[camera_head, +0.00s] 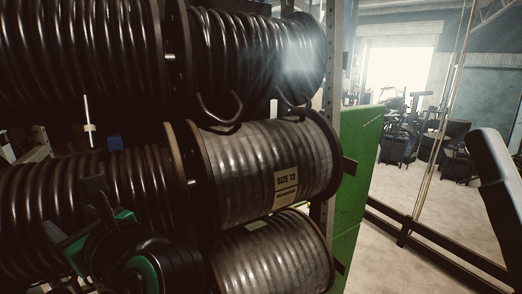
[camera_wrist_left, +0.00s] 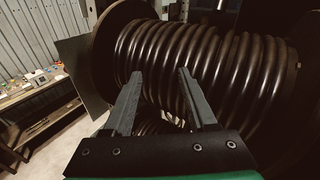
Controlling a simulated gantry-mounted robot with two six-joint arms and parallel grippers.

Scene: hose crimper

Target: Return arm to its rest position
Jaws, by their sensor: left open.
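My left gripper (camera_head: 98,198) is at the lower left of the head view, in front of a dark hose reel, with its black and green wrist below. In the left wrist view its two grey fingers (camera_wrist_left: 159,73) are spread apart with nothing between them. They point at a reel wound with dark hose (camera_wrist_left: 225,65). I cannot tell whether the fingertips touch the hose. My right gripper is not in view.
Reels of hose fill a rack on the left, including a grey one labelled SIZE 12 (camera_head: 262,160). A green panel (camera_head: 357,170) stands beside the rack. Open floor (camera_head: 408,185) lies right of it. A shelf (camera_wrist_left: 38,108) with small items shows at left in the wrist view.

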